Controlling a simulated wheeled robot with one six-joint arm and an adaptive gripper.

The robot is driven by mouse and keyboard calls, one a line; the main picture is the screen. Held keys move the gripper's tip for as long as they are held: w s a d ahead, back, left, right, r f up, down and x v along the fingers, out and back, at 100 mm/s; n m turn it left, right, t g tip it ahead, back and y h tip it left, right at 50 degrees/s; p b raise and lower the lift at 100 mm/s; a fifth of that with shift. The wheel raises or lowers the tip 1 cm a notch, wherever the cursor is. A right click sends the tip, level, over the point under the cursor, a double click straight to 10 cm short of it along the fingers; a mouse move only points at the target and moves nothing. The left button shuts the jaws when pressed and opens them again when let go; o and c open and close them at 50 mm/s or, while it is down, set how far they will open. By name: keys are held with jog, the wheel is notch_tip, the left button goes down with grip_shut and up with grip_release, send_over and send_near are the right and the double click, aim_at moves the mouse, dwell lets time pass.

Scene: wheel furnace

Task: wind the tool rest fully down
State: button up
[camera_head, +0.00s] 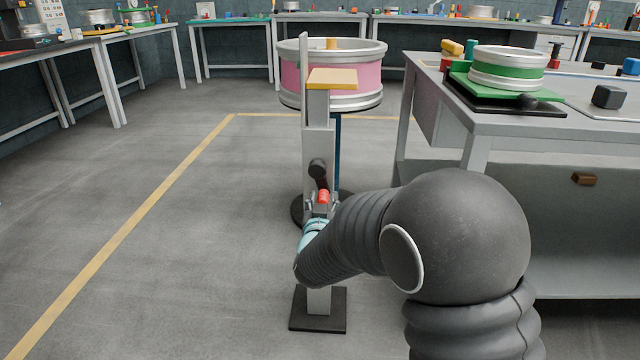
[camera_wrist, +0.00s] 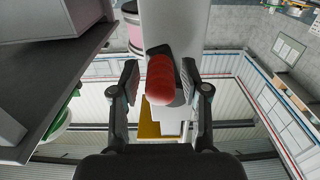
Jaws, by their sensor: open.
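The tool rest is a pale upright post (camera_head: 319,145) with a tan top plate (camera_head: 332,78) and a dark floor plate (camera_head: 318,322). A dark crank (camera_head: 318,172) sits on the post's near face, with a red handle (camera_head: 323,197) at its lower end. My gripper (camera_head: 321,205) is at the handle, partly hidden behind my arm. In the wrist view, my gripper (camera_wrist: 160,72) is open, with one finger on each side of the red handle (camera_wrist: 160,82). Gaps show between the handle and both fingers. The tan plate (camera_wrist: 160,130) shows below the handle there.
A wheel with a pink band (camera_head: 290,76) stands right behind the post. A grey workbench (camera_head: 500,124) stands close on the right, carrying a green-banded wheel (camera_head: 508,68) and small items. The floor on the left is clear, marked by a yellow line (camera_head: 140,215).

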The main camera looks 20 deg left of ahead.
grip_shut()
jog(key=shift+s+a+r, duration=0.1)
jog(key=shift+s+a, duration=0.15)
jog(key=shift+a, duration=0.65)
jog(key=shift+s+a, duration=0.2)
jog(key=shift+a, duration=0.7)
jog(key=shift+s+a+r+p, duration=0.15)
jog(key=shift+a+r+p, duration=0.25)
jog(key=shift+a+r, duration=0.25)
jog(key=shift+s+a+r+p, duration=0.15)
jog(key=shift+a+r+p, duration=0.25)
jog(key=shift+a, duration=0.35)
jog(key=r+p, duration=0.1)
jog(key=a+r+p, duration=0.1)
jog(key=r, duration=0.1)
jog(key=shift+s+r, duration=0.1)
jog(key=shift+r, duration=0.1)
